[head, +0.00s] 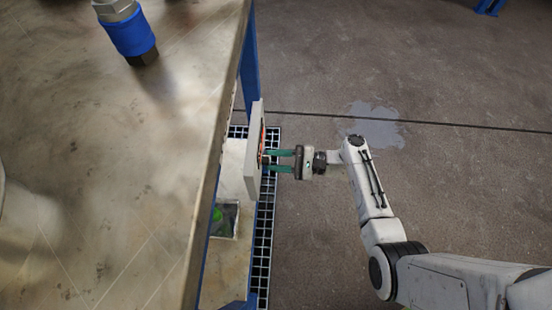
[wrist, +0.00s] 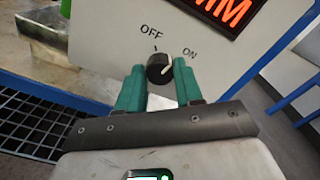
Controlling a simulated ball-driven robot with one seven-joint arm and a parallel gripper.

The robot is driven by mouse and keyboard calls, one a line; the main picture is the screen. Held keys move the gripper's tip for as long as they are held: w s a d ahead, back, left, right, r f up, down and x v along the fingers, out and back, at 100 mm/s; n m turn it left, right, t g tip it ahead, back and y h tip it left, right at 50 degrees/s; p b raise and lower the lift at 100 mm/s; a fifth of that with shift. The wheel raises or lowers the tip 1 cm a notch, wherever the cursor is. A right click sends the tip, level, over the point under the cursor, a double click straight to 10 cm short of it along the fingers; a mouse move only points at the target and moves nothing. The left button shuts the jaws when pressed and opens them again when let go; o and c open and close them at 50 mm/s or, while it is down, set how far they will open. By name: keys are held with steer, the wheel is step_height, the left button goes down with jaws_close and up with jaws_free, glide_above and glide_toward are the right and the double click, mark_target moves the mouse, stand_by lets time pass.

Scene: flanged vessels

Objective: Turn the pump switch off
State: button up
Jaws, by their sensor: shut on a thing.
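The pump switch is a small black round knob (wrist: 158,69) on a pale grey control panel (wrist: 108,35), with OFF printed above it and ON to its upper right. In the head view my gripper (head: 266,161) reaches left to the face of the panel (head: 254,150), seen nearly edge-on; the knob itself is hidden there.
An orange-lit display (wrist: 232,10) sits above right of the knob. A large worn metal tabletop (head: 120,180) lies left of the panel. A black floor grating (head: 263,255) runs beneath. The floor to the right is open, with a grey patch (head: 376,122).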

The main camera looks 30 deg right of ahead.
steer(key=n+b, duration=0.3)
steer(key=n, duration=0.7)
steer(key=shift+s+f, duration=0.1)
steer(key=shift+f, duration=0.05)
steer(key=shift+n, duration=0.4)
steer(key=o, duration=1)
steer(key=shift+o, duration=0.2)
steer(key=p+v, duration=0.2)
steer(key=v, duration=0.8)
steer(key=shift+s+d, duration=0.2)
steer(key=shift+d, duration=0.1)
steer(key=shift+a, duration=0.1)
